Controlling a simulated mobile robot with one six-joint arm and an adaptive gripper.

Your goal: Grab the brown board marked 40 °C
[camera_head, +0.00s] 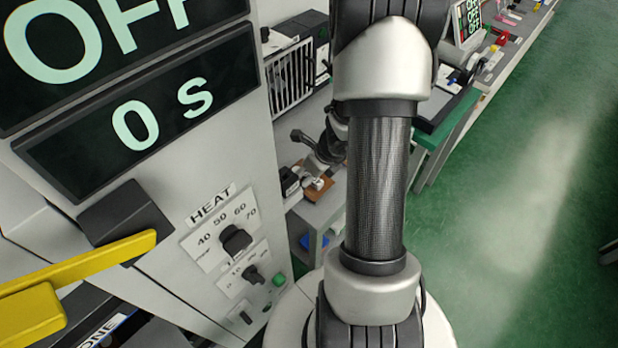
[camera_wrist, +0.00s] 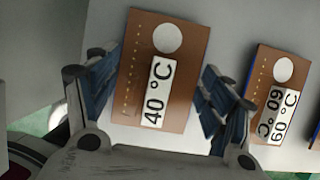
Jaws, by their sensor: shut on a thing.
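The brown board marked 40 °C (camera_wrist: 140,60) is in the middle of the wrist view. It has a pale round spot and a white label with black writing. My gripper (camera_wrist: 161,85) has one blue-padded finger at each side edge of this board and is shut on it. In the head view my arm hides most of the gripper area, and I cannot make out the board there.
A second brown board marked 60 °C (camera_wrist: 259,75) is close to the right finger, with another at the right edge. In the head view a machine with a HEAT dial (camera_head: 235,240) and a yellow lever (camera_head: 85,264) stands at left. Green floor (camera_head: 540,200) is open at right.

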